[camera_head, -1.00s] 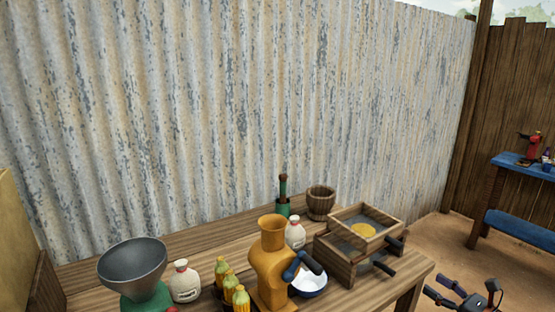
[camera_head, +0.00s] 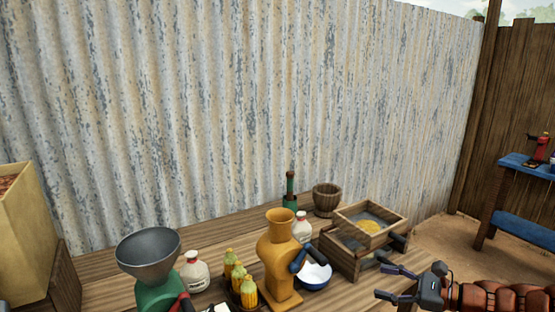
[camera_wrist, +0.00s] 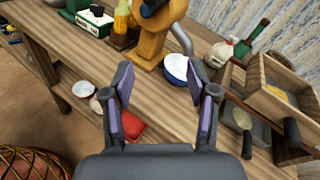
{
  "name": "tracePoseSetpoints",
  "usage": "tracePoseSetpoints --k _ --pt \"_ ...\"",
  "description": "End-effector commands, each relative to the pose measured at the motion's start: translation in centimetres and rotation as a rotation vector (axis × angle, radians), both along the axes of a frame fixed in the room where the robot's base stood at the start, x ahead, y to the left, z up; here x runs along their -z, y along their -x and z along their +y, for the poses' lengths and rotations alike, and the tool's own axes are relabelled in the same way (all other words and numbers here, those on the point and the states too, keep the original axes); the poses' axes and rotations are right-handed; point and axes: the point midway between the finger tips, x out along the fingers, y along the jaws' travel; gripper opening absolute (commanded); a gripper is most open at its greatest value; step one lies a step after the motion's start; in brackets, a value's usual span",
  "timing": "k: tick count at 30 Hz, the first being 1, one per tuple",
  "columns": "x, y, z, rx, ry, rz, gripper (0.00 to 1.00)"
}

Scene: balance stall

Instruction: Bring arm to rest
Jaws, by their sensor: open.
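My gripper (camera_head: 388,283) is at the lower right of the head view, in front of the wooden table's right end, with the red-brown arm behind it. In the wrist view my gripper (camera_wrist: 164,95) has its two fingers spread wide with nothing between them. The wooden table (camera_wrist: 66,55) lies beyond and below the fingers. An orange grinder (camera_head: 279,255) and a white bowl with a blue outside (camera_head: 314,275) stand on it, apart from the fingers.
A wooden sieve box (camera_head: 352,255) with yellow grain, corn cobs (camera_head: 238,280), white bottles (camera_head: 194,272), a grey funnel (camera_head: 148,250) and a wooden bucket (camera_head: 327,197) crowd the table. A corrugated wall (camera_head: 250,100) stands behind. Bare ground (camera_head: 450,243) is free at right.

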Motion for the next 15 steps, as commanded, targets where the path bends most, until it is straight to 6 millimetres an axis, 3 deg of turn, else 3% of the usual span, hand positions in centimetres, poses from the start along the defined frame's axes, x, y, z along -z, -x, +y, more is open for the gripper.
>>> tracePoseSetpoints --k 1,6,9,15 --pt "-0.8 0.9 2.3 -0.071 0.052 -0.023 0.58" --pt "-1.6 4.8 8.6 -0.296 0.219 -0.090 0.58" --pt "-1.8 7.6 11.5 -0.424 0.316 -0.130 0.58" --pt "-1.3 13.3 15.1 -0.669 0.513 -0.207 0.58"
